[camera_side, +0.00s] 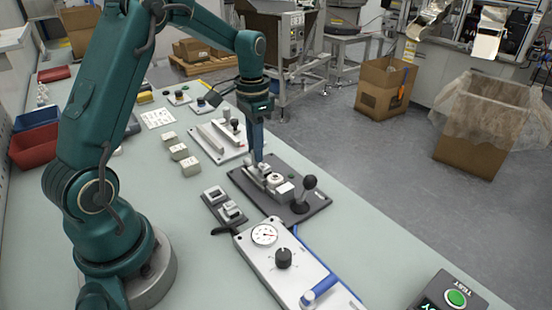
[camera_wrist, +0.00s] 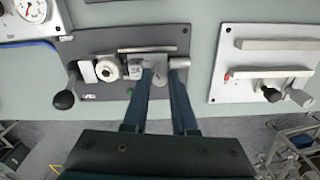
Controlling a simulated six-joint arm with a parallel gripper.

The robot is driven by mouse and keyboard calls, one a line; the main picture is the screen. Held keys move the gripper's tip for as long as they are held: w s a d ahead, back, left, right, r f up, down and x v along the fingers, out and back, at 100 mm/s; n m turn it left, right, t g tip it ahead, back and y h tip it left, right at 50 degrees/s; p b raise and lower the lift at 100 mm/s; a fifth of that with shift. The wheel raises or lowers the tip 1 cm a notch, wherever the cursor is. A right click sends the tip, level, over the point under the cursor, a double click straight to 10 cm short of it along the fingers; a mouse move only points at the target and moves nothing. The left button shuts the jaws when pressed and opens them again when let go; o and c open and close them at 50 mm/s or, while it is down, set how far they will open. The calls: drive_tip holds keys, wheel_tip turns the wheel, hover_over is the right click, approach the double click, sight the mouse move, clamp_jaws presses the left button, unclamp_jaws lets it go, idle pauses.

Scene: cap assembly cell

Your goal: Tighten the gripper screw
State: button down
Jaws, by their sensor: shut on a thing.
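My gripper (camera_side: 257,160) points down at a dark fixture plate (camera_side: 320,199) on the bench. In the wrist view its two fingers (camera_wrist: 164,68) close on a small grey metal piece (camera_wrist: 161,75), which I take to be the gripper screw, at the end of the fixture's clamp. The fingertips cover part of this piece, so its shape is unclear. A light clamp block (camera_wrist: 136,68) sits beside it. A whitish round part (camera_wrist: 107,70) sits in the clamp, also visible in the side view (camera_side: 276,178).
A black-knobbed lever (camera_side: 308,190) stands upright on the fixture. A gauge panel (camera_side: 262,254) lies in front and a light plate with rails and levers (camera_side: 213,142) behind. Small blocks (camera_side: 179,152) lie to the left.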

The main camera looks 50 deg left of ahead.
drive_tip(key=m, duration=0.5)
drive_tip(key=shift+r, duration=0.1)
drive_tip(key=shift+m, duration=0.3)
idle(0.4)
drive_tip(key=c, duration=0.7)
unclamp_jaws()
drive_tip(key=shift+r, duration=2.55)
